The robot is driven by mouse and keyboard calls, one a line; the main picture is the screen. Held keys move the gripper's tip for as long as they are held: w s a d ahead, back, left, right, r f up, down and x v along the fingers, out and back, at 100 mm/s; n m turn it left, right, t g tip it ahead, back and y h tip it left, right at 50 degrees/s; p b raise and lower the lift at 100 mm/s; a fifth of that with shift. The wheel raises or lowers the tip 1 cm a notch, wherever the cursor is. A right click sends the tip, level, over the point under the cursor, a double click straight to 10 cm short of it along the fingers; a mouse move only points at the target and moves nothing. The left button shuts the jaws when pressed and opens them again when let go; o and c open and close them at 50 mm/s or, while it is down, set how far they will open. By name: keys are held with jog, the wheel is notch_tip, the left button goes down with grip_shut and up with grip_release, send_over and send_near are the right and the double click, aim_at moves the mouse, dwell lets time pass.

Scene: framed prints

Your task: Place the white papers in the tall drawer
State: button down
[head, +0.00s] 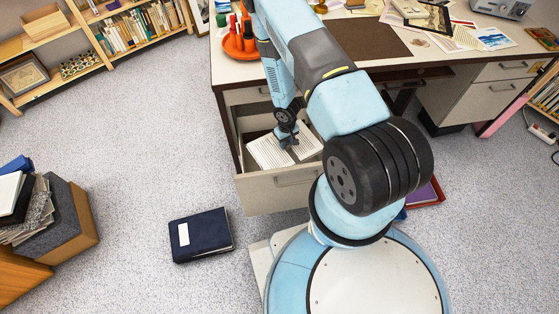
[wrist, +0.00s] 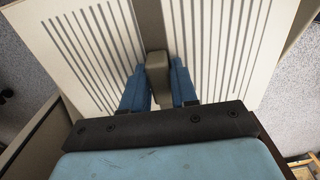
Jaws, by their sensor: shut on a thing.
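The white papers (head: 270,152), printed with dark lines, lie spread in two halves at the opening of the pulled-out tall drawer (head: 282,190). I cannot tell whether they rest on the drawer's bottom or hang above it. My gripper (head: 288,138) points down at their middle. In the wrist view the papers (wrist: 225,45) fill the area beyond my gripper (wrist: 159,72). Its two blue fingers are shut on a small grey-brown block (wrist: 157,78) at the grey strip between the paper halves.
The drawer is in a desk (head: 232,70) carrying an orange tray (head: 240,46) and loose prints. A dark blue binder (head: 201,236) lies on the floor left of the drawer. A box with a stack of books (head: 62,215) stands at the far left. Carpet between them is clear.

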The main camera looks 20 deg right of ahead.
jog(key=shift+a+f, duration=0.2)
jog(key=shift+f, duration=2.75)
jog(key=shift+a+f, duration=0.2)
jog(key=shift+f, duration=2.7)
jog(key=shift+a+f, duration=0.2)
jog(key=shift+f, duration=2.75)
jog(key=c, duration=0.9)
grip_release()
jog(key=shift+r, duration=0.1)
notch_tip(320, 180, up, 12)
jog(key=shift+f, duration=0.1)
